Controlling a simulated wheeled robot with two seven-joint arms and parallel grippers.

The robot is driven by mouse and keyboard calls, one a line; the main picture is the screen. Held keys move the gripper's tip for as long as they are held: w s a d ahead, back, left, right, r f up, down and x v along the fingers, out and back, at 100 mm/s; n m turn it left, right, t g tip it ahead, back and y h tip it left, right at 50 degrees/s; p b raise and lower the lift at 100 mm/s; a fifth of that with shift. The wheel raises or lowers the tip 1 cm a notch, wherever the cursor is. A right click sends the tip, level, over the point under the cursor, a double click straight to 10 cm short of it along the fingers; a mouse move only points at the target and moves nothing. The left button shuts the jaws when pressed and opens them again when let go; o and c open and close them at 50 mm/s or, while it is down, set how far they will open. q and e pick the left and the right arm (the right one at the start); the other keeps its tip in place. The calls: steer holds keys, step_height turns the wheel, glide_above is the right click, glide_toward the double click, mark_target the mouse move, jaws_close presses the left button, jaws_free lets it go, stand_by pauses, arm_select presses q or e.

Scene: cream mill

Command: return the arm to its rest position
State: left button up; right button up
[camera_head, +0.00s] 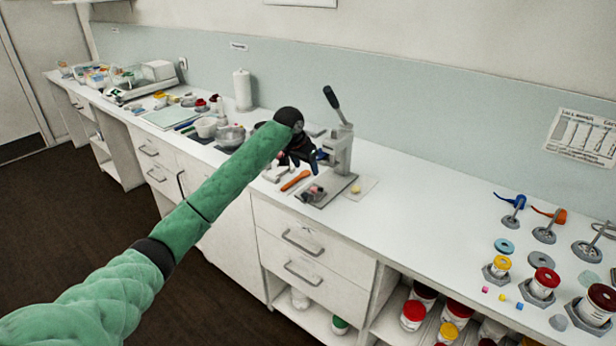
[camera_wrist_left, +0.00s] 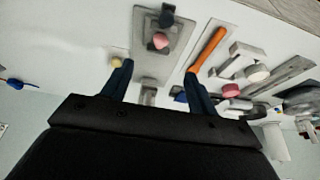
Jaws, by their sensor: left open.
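My left arm, in a green sleeve, reaches from the lower left across to the counter in the head view. My left gripper (camera_head: 303,158) is at its far end, just left of the lever press (camera_head: 340,150) and partly hidden by the wrist. In the left wrist view the gripper (camera_wrist_left: 157,72) has its two dark blue fingers spread wide, with nothing held between them. The press's grey base plate (camera_wrist_left: 178,35) shows beyond the fingertips, with a pink piece (camera_wrist_left: 160,41) on it. My right gripper is not in view.
An orange-handled tool (camera_head: 295,181) lies left of the press plate (camera_head: 330,188). Bowls (camera_head: 230,135) and a paper roll (camera_head: 242,90) stand further left. Jars (camera_head: 543,283) and posts on bases (camera_head: 545,234) stand at the right. The counter (camera_head: 420,215) between is clear.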

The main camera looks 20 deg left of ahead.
arm_select(q)
steer(key=shift+s+a+r, duration=0.1)
steer(key=shift+s+r, duration=0.05)
steer(key=shift+r, duration=0.2)
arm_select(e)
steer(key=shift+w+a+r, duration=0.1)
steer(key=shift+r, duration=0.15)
